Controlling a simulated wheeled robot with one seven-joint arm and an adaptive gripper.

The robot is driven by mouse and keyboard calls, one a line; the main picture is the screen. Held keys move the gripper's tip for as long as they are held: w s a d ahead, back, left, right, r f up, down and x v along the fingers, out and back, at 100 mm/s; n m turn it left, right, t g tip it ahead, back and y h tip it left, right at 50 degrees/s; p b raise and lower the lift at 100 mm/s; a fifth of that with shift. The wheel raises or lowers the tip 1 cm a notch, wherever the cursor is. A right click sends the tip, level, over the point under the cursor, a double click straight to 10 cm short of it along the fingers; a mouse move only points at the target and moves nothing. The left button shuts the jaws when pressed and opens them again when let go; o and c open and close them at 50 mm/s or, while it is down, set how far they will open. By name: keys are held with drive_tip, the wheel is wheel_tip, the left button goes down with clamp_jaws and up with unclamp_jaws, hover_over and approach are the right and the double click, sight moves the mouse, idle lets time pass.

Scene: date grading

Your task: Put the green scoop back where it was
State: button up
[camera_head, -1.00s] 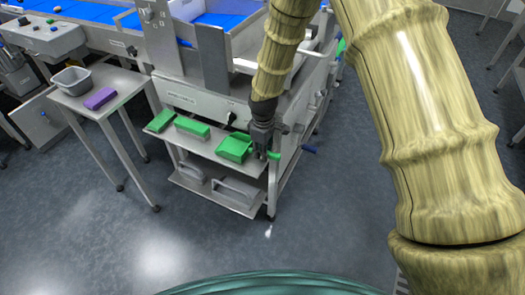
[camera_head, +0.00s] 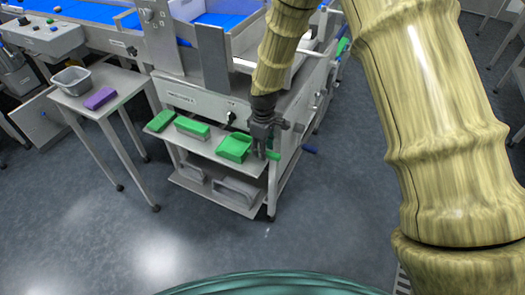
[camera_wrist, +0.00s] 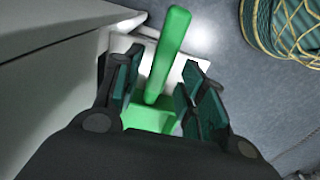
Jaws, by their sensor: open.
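The green scoop (camera_head: 235,147) lies at the right end of the upper shelf (camera_head: 207,143) of the metal machine. Its handle (camera_head: 273,155) points right, past the shelf end. My gripper (camera_head: 262,150) is above the handle side of the scoop. In the wrist view the green handle (camera_wrist: 168,55) runs between the two spread fingers of my gripper (camera_wrist: 158,92), with gaps on both sides. The scoop's body (camera_wrist: 150,118) is partly hidden behind my gripper.
Two other green items, a block (camera_head: 161,121) and a longer one (camera_head: 192,129), lie left on the same shelf. Grey bins (camera_head: 234,190) stand on the shelf below. A side table (camera_head: 100,92) holds a grey tub (camera_head: 73,80) and a purple block (camera_head: 99,98).

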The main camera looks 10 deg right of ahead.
wheel_tip(320, 180, up, 10)
idle(0.5)
idle(1.2)
